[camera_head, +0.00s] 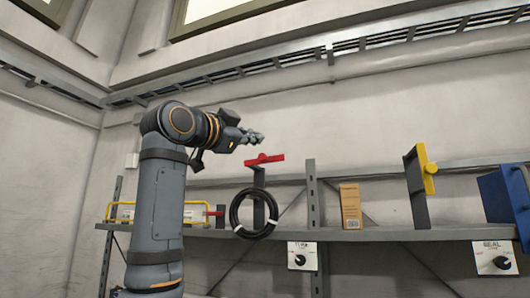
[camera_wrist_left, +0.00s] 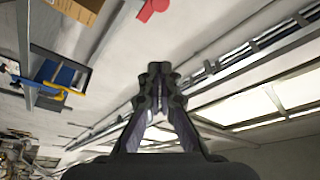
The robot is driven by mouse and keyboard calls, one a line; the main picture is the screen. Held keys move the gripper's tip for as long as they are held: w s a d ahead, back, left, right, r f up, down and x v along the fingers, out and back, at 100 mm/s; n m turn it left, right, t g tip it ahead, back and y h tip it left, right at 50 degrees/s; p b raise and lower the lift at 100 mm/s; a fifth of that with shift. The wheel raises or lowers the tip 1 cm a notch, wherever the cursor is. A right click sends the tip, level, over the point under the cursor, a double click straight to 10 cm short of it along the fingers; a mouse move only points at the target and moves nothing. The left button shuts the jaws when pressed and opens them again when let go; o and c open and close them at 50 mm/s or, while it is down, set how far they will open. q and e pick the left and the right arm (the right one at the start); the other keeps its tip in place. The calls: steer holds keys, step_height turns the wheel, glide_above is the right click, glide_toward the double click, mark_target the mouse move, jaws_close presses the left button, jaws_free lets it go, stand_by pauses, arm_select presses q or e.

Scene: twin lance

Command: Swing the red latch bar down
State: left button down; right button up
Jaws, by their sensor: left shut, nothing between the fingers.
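The red latch bar (camera_head: 264,160) sits on top of a dark upright post (camera_head: 259,180) that stands on the shelf. The bar lies close to level, tilted slightly up to the right. In the left wrist view a red part of it (camera_wrist_left: 152,8) shows at the top edge. My left gripper (camera_head: 257,138) is just above the bar, with a small gap showing in the head view. Its fingers (camera_wrist_left: 159,70) are shut with nothing between them. My right gripper is in neither view.
The shelf (camera_head: 370,235) carries a coiled black hose (camera_head: 234,213), a cardboard box (camera_head: 351,206), a yellow lever (camera_head: 424,168) on a grey plate and a blue box (camera_head: 508,200). Knob panels (camera_head: 301,256) hang below.

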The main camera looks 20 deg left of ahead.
arm_select(q)
step_height(320, 180, up, 3)
steer(key=p, duration=0.8)
glide_above(261, 159)
steer(key=s+d, duration=0.2)
steer(key=d, duration=0.3)
steer(key=a+f, duration=0.3)
steer(key=shift+w+a+f, duration=0.15)
steer(key=shift+a+f, duration=0.05)
steer(key=shift+f, duration=0.05)
